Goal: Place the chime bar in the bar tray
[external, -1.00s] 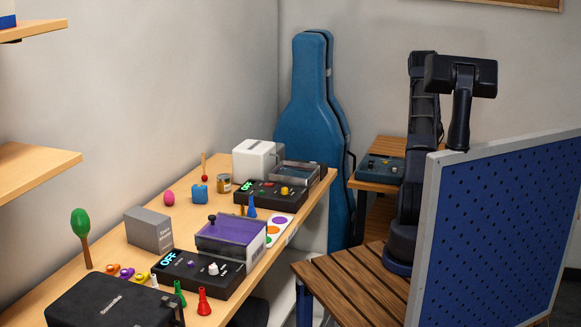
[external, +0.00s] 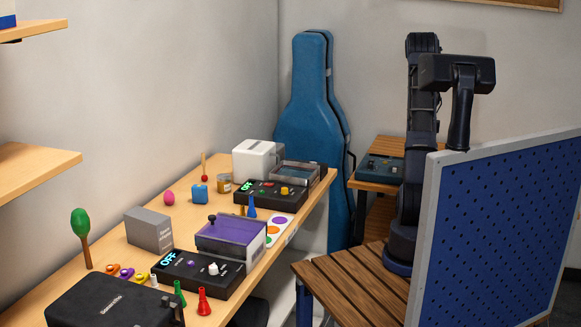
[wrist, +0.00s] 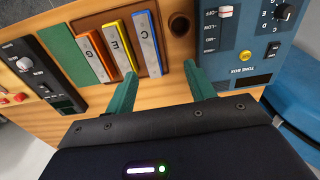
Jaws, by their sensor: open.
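The left fingertip is near the lower ends of bars G and C, the right one is right of bar C.
A blue tone box (wrist: 236,45) is close on the right in the wrist view, and a dark control box (wrist: 30,65) on the left. In the external view, a blue pegboard (external: 510,220) hides my gripper. A crowded desk (external: 120,250) stands at left.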

